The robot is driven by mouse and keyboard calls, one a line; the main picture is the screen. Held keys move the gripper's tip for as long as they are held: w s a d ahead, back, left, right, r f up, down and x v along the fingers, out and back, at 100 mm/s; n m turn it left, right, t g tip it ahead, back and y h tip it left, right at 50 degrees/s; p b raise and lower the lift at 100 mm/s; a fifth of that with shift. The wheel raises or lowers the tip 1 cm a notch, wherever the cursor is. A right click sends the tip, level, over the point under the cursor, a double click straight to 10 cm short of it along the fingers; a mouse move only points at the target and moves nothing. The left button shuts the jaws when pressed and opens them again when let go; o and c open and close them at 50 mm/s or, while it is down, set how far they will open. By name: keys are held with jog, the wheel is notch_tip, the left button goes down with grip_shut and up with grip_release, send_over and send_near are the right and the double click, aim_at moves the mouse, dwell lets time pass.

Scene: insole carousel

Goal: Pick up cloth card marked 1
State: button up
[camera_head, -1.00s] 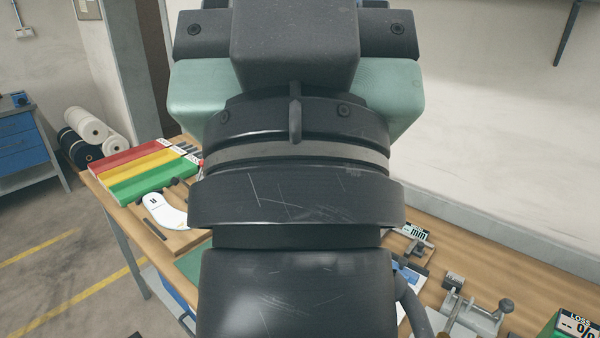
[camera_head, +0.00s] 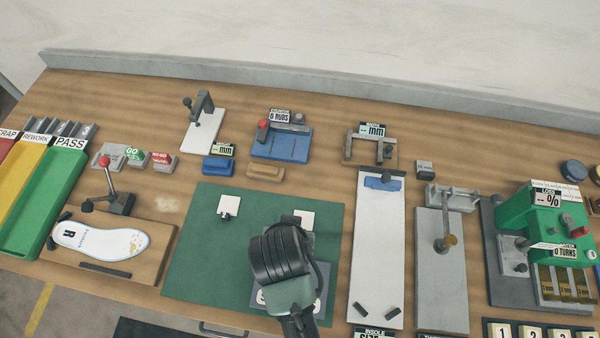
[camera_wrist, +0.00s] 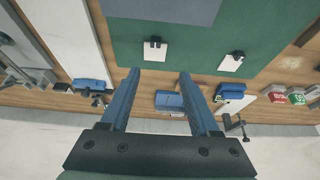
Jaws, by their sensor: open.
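A card marked 1 (camera_head: 503,331) shows at the bottom right edge of the head view, first in a row of white numbered cards in dark frames. Its lower part is cut off, and I cannot tell from here whether it is cloth. It does not show in the wrist view. My gripper (camera_wrist: 158,74) is open with nothing between its two blue fingers. In the head view my arm end is over the green mat, well to the left of the numbered cards, and the fingertips are not clear there.
The green mat (camera_head: 190,260) holds two white squares with black clips, the left one (camera_head: 229,206) fully clear. A long white board (camera_head: 378,250), a grey board (camera_head: 440,280) and a green machine (camera_head: 525,210) stand between my gripper and the right side.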

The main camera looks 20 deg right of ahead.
send_near(303, 222)
jog(key=shift+s+a+f, duration=0.45)
jog(key=shift+s+a, duration=0.25)
jog(key=shift+p+x, duration=0.6)
jog(key=shift+x, duration=2.2)
jog(key=shift+d, duration=0.15)
grip_shut()
